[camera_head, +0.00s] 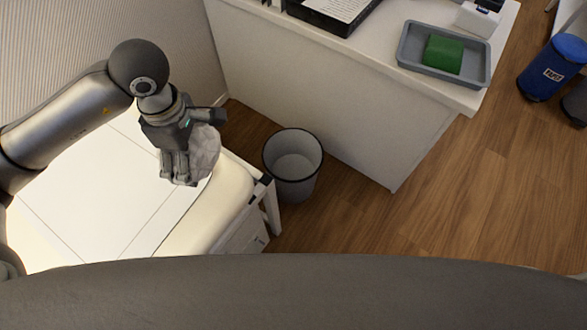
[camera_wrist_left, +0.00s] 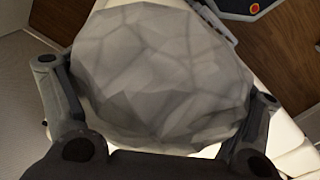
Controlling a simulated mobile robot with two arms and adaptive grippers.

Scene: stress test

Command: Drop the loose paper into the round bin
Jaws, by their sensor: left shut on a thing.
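My left gripper (camera_head: 192,165) is shut on a crumpled grey-white ball of paper (camera_head: 205,150). The paper fills the middle of the left wrist view (camera_wrist_left: 160,75), with a finger on each side of it. In the head view my gripper holds it above the right part of a white padded surface. The round bin (camera_head: 293,165), grey with a dark rim, stands on the wooden floor to the right of the paper, apart from it. Its inside looks empty. My right gripper is not in view.
A white cabinet (camera_head: 330,110) stands right behind the bin. On its top are a grey tray (camera_head: 408,58) with a green block (camera_head: 443,54) and a black paper holder (camera_head: 335,14). The padded surface (camera_head: 200,222) ends left of the bin. A blue bin (camera_head: 550,70) stands far right.

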